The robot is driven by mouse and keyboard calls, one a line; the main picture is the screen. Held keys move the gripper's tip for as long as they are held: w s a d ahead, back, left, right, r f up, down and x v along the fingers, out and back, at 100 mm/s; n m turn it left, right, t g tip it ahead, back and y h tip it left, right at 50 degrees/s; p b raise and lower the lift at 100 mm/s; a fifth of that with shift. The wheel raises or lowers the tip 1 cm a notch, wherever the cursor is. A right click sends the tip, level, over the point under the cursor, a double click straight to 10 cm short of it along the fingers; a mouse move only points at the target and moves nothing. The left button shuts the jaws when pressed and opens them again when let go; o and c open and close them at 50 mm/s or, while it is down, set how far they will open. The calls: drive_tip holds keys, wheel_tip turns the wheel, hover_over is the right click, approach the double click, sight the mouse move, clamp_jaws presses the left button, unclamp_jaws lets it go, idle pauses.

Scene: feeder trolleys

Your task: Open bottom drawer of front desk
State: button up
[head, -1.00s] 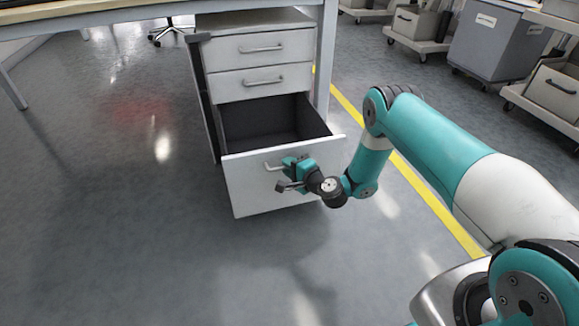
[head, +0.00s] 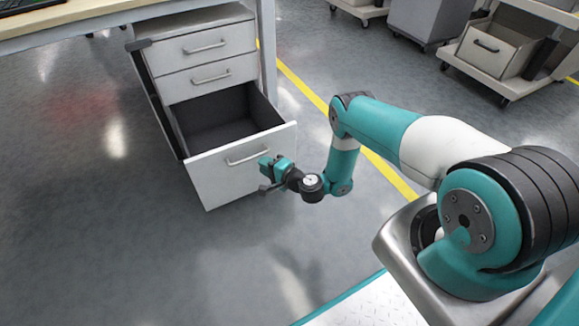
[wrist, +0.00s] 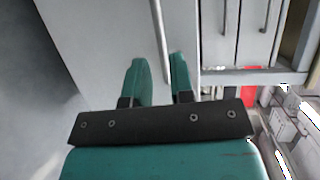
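The front desk's white drawer unit (head: 206,58) stands under the desk top. Its bottom drawer (head: 238,168) is pulled far out, and its dark, empty-looking inside shows. The two drawers above are shut. The bottom drawer's bar handle (head: 247,153) is on its front face. My gripper (head: 266,174) is just in front of that face, near the handle's right end. In the wrist view my gripper (wrist: 158,75) has its two teal fingers apart, and the handle (wrist: 158,38) runs to the gap between them. I cannot tell whether they touch it.
The desk top (head: 100,18) overhangs the unit, with a desk leg (head: 268,50) at its right. A yellow floor line (head: 300,85) runs behind my arm. Trolleys with bins (head: 490,55) stand at the back right. The floor left of the drawer is clear.

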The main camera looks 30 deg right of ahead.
drive_tip(key=p+v, duration=1)
drive_tip(key=p, duration=0.2)
drive_tip(key=shift+p, duration=0.3)
drive_tip(key=shift+a, duration=0.1)
